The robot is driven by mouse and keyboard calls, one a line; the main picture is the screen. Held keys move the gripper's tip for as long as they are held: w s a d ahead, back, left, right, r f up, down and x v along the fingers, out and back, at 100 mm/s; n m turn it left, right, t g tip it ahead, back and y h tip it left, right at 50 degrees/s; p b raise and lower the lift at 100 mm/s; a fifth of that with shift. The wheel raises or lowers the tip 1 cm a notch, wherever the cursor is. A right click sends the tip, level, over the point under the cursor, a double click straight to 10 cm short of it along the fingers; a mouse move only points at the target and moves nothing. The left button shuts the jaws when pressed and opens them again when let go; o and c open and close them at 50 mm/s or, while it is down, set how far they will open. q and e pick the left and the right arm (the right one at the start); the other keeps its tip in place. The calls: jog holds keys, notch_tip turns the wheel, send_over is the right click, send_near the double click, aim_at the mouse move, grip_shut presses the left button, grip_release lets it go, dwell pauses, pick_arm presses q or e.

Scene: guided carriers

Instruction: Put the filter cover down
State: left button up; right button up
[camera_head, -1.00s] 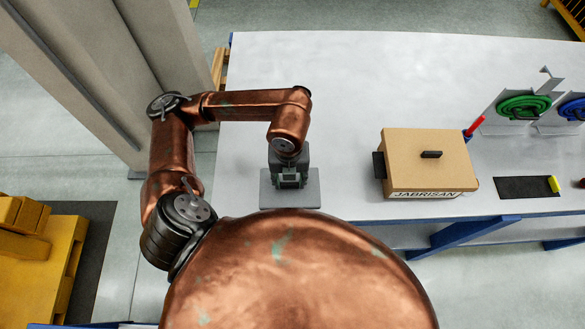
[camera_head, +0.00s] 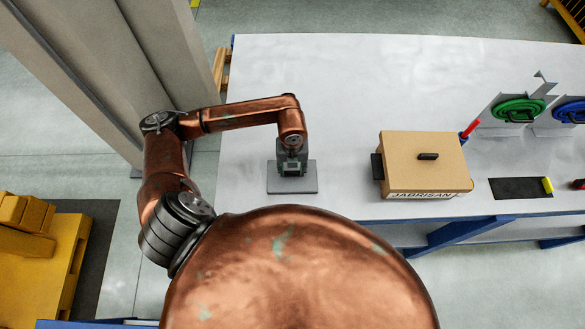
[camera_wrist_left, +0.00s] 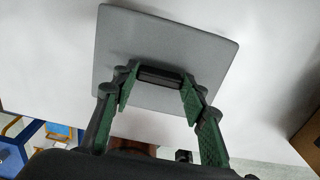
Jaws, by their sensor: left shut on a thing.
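The filter cover is a flat grey square plate (camera_head: 308,186) with a dark bar handle on top. My left gripper (camera_head: 291,168) is over the middle of it, near the front edge of the white table. In the left wrist view the plate (camera_wrist_left: 195,45) shows broad and flat, and my green-padded left fingers (camera_wrist_left: 158,90) are shut on its black handle (camera_wrist_left: 160,76). The plate looks about level with the table top. I cannot tell whether its underside touches the table. My right gripper is not in view.
A tan box (camera_head: 425,162) with black handles, marked JABRISAN, stands to the right on the white table (camera_head: 350,75). Farther right are a red stick (camera_head: 470,129), green (camera_head: 518,110) and blue coils on stands, and a black mat (camera_head: 518,188). Table behind the plate is clear.

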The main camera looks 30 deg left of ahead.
aim_at(292, 172)
pick_arm(q)
jog(key=shift+f, duration=0.1)
jog(key=shift+f+b, duration=0.15)
jog(key=shift+b, duration=0.15)
jog(key=o, duration=1.4)
jog(key=shift+o, duration=0.2)
jog(key=shift+r, duration=0.45)
notch_tip(292, 172, up, 12)
jog(key=b, duration=0.2)
jog(key=shift+f, duration=0.2)
